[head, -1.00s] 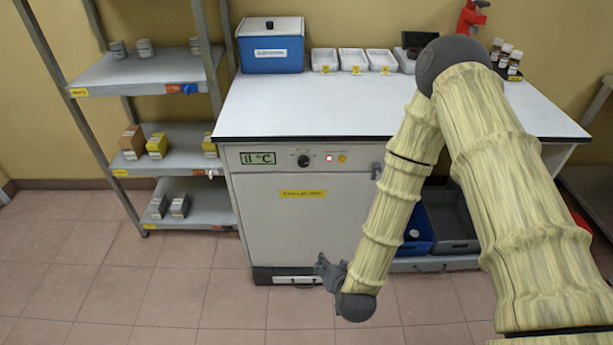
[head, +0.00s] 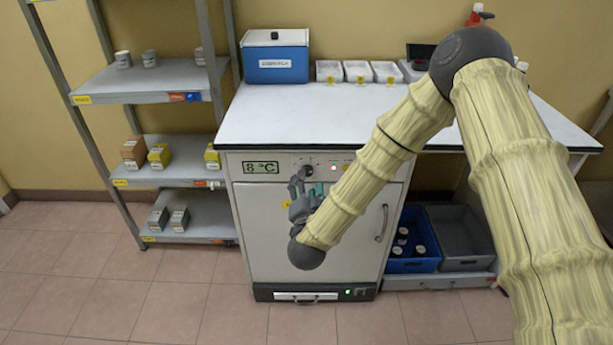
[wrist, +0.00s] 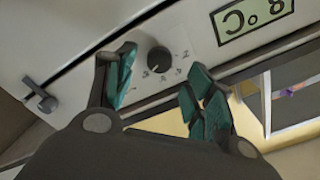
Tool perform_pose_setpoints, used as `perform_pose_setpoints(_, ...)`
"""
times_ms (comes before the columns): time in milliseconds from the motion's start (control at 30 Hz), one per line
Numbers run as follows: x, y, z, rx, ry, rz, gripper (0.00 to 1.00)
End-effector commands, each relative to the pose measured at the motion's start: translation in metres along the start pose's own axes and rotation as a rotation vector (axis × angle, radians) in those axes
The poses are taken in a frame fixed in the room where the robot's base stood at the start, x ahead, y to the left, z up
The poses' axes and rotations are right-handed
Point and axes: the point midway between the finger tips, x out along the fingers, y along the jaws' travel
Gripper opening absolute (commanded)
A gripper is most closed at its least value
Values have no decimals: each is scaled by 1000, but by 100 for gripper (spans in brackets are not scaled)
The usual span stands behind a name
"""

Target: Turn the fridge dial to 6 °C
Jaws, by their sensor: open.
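The fridge (head: 330,250) is a white cabinet under the worktop. Its display (head: 261,167) reads 8 °C; the display also shows upside down at the top right of the wrist view (wrist: 253,20). The black dial (wrist: 159,59) sits on the panel, ahead of my fingers and roughly between them in the wrist view. In the head view the dial (head: 306,170) is just above my fingertips. My gripper (head: 306,187) is open and empty in front of the fridge's upper front. Its teal finger pads (wrist: 160,85) stand apart, and I cannot tell whether either touches the dial.
A red light (head: 333,168) is beside the dial. The door handle (head: 382,222) is on the fridge's right. A shelf rack (head: 150,95) stands left. A blue box (head: 276,65) and white trays (head: 357,70) are on the worktop; a blue crate (head: 412,265) sits low right.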

Motion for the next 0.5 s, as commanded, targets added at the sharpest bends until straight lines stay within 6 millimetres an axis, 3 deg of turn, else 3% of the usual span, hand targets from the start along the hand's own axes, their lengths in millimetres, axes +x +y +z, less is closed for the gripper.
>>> perform_pose_setpoints(200,30,0,0,0,1,-1,54)
perform_pose_setpoints(500,46,0,0,0,-2,0,54)
